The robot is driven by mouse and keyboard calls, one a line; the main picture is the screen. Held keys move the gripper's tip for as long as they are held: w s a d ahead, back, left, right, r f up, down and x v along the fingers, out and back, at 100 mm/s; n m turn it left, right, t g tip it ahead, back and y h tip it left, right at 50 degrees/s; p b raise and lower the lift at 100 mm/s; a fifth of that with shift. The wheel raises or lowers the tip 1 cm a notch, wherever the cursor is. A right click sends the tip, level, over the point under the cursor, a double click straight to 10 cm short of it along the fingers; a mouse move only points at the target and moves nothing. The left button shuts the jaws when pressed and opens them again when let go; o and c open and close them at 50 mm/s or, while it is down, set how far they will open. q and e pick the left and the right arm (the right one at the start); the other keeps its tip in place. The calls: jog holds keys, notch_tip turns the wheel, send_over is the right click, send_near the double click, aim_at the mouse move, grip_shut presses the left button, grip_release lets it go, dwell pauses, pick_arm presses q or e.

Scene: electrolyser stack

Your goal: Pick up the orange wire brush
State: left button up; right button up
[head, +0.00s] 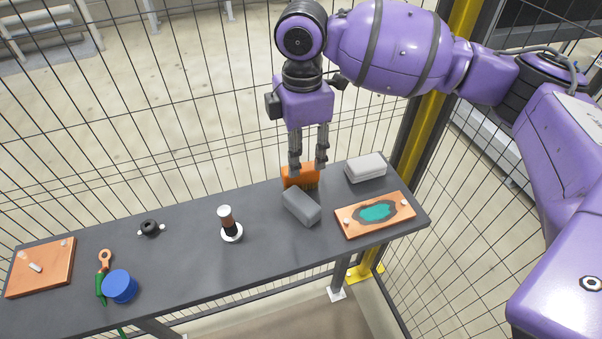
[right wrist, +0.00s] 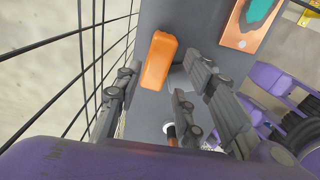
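The orange wire brush (head: 300,180) lies on the dark grey bench near its back edge, behind a grey block (head: 301,205). My right gripper (head: 308,168) points down at it from above, its fingers apart and partly in front of the brush. In the right wrist view the orange body (right wrist: 160,60) shows in the gap beyond the open fingers of my right gripper (right wrist: 160,82). Nothing is held. I cannot tell whether the fingertips touch the brush. Its bristles are not clearly visible. My left gripper is not in view.
A pale box (head: 366,168) and a copper plate with a teal patch (head: 346,228) lie to the right. Farther left are a black ring part (head: 150,228), a blue cylinder (head: 119,287) and another copper plate (head: 52,278). Wire fencing runs behind the bench.

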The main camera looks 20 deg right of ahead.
aim_at(302, 170)
jog(key=shift+f, duration=0.85)
jog(key=f, duration=0.3)
jog(key=shift+s+f, duration=0.4)
jog(key=shift+f, duration=0.25)
jog(key=shift+w, duration=0.25)
jog(key=c, duration=0.8)
